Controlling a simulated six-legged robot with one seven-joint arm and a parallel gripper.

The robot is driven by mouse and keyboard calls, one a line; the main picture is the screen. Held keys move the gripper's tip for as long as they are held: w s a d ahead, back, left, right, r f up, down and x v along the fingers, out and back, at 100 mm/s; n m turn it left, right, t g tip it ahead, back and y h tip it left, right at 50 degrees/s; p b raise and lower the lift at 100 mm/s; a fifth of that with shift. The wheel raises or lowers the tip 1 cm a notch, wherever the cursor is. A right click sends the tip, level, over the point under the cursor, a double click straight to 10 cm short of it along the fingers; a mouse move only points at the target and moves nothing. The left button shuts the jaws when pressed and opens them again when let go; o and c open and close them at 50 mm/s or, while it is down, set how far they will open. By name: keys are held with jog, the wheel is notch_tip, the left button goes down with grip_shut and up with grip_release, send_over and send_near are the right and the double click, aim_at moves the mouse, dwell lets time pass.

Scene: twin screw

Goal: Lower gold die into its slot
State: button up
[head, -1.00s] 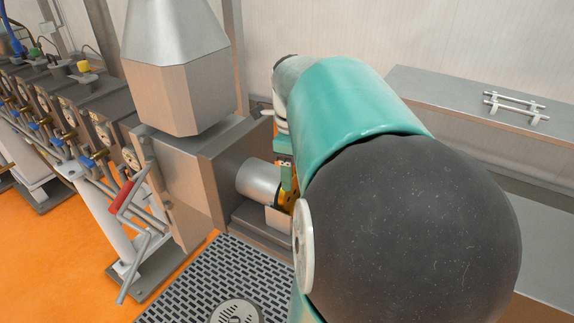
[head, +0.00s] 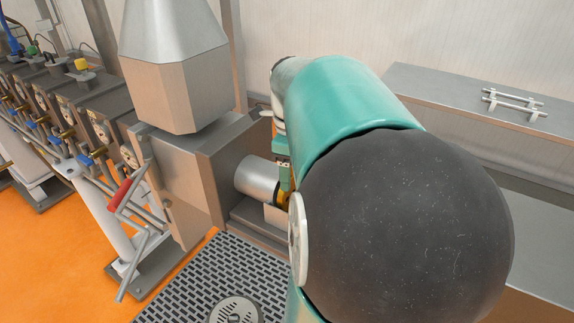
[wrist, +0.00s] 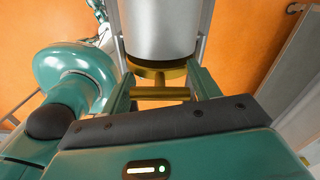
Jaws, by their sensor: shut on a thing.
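The gold die (wrist: 160,70) shows in the wrist view as a gold disc with a gold crossbar (wrist: 160,93) below it in the picture. My gripper (wrist: 159,83) is shut on it, with one teal finger on each side. The die is at the end of a silver cylinder (wrist: 160,28), which hides its far side. I cannot tell how far it is seated in the slot. In the head view a sliver of the gold die (head: 284,198) shows beside the silver cylinder (head: 257,180); my arm hides the rest.
The grey machine block (head: 205,170) with a steel hopper (head: 176,80) stands left of my arm. A red-handled crank (head: 120,195) sticks out further left. A perforated grate (head: 210,275) lies in front. A steel bench (head: 430,85) with a small white rack (head: 513,103) is at right.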

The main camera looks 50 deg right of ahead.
jog(key=shift+f, duration=0.15)
jog(key=o, duration=1.7)
notch_tip(320, 180, up, 14)
jog(key=shift+f, duration=0.1)
